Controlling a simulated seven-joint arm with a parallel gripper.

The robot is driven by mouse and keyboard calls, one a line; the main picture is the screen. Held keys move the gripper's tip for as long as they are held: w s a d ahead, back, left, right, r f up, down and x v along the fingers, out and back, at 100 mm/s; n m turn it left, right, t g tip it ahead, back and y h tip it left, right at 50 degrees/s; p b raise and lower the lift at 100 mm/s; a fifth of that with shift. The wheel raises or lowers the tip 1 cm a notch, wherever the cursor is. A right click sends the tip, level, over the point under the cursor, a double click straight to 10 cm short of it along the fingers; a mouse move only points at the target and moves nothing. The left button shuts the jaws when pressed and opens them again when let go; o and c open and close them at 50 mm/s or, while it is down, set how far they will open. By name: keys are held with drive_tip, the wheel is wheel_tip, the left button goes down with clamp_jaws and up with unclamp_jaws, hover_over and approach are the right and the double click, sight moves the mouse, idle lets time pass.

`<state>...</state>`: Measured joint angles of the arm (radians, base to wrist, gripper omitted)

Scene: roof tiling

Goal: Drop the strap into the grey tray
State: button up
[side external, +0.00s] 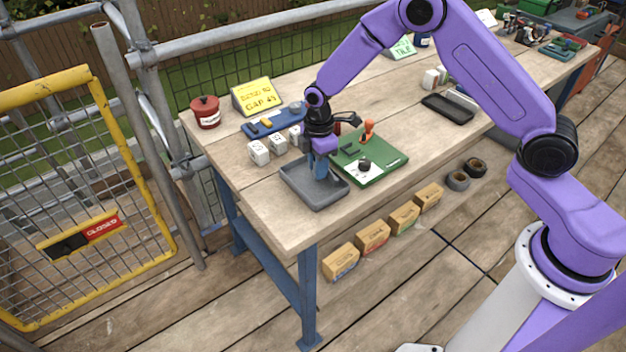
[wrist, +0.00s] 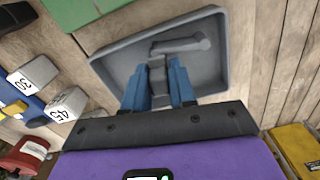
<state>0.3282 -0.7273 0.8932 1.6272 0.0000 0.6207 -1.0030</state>
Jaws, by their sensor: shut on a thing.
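The grey tray (side external: 322,201) sits at the front left corner of the wooden workbench; it fills the upper middle of the wrist view (wrist: 221,80). My gripper (side external: 320,167) points down over the tray, its blue fingers within the tray's outline. In the wrist view my gripper (wrist: 158,82) is shut on a grey strap (wrist: 182,46), whose bent end shows beyond the fingertips against the tray floor. I cannot tell whether the strap touches the floor. In the side view the strap cannot be made out.
A green board (side external: 385,166) with an orange-handled tool stands right beside the tray. White numbered blocks (side external: 259,153), a blue tray (side external: 262,126) and a red pot (side external: 205,112) lie to the left and behind. Small boxes (side external: 372,238) stand below the bench's front edge.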

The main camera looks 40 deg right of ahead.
drive_tip(key=o, duration=0.9)
drive_tip(key=shift+r, duration=0.1)
wheel_tip(320, 180, up, 17)
drive_tip(key=shift+r, duration=0.15)
drive_tip(key=shift+s, duration=0.1)
drive_tip(key=s+d+r+m, duration=0.1)
drive_tip(key=s+r+m, duration=0.15)
drive_tip(key=s, duration=2.25)
drive_tip(key=shift+m, duration=0.45)
drive_tip(key=s+d, duration=0.2)
drive_tip(key=s, duration=0.1)
drive_tip(key=s+d, duration=0.2)
drive_tip(key=s, duration=0.1)
drive_tip(key=s+d+f, duration=0.1)
drive_tip(key=s, duration=0.3)
drive_tip(key=shift+d, duration=0.4)
